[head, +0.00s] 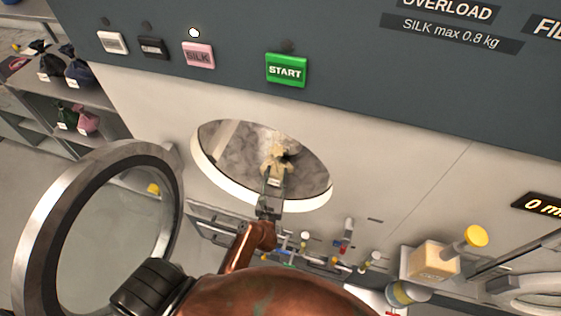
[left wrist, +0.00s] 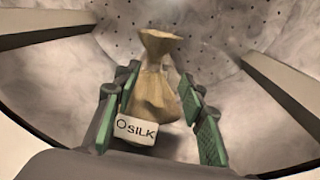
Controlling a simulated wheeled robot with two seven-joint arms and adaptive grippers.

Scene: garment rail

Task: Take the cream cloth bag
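The cream cloth bag (head: 276,160) is inside the round drum opening of the machine. In the left wrist view the bag (left wrist: 158,85) has a gathered neck at the top and a white tag reading SILK (left wrist: 137,131). My left gripper (head: 272,185) reaches through the opening to the bag. In the left wrist view its green-padded fingers (left wrist: 160,100) stand one on each side of the bag, and the tag overlaps the left finger. The fingers are apart; whether both press on the bag is unclear. My right gripper is not in view.
The round door (head: 170,180) stands open at the left. Shelves with dark and pink bags (head: 87,121) are at the far left. A green START button (head: 286,70) is above the opening. A yellow-knobbed box (head: 430,261) is at right.

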